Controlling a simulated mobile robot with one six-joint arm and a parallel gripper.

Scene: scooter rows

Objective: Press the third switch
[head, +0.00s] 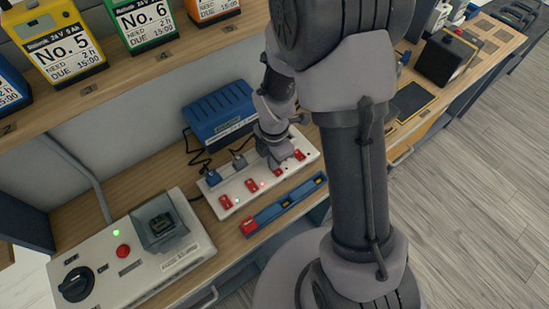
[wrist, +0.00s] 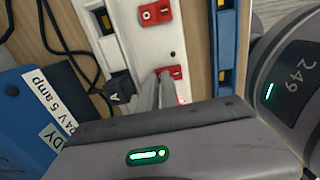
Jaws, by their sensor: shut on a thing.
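A white power strip (head: 239,189) lies on the lower bench with a row of red rocker switches. The first switch (head: 225,202) and second switch (head: 252,185) have small red lights lit by them. My gripper (head: 275,160) reaches down over the strip at the third switch (head: 281,172). In the wrist view, my gripper (wrist: 166,76) has its fingers close together, the tips at the third switch (wrist: 177,72) and partly covering it. A red glow shows just below that switch. The fourth switch (wrist: 155,12) is clear of the fingers.
A blue charger (head: 220,113) sits behind the strip, with black cables and plugs on its near side. A blue tool with a red end (head: 250,226) lies along the strip's front. A control box (head: 120,262) with a knob stands at left. Labelled batteries (head: 66,53) line the upper shelf.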

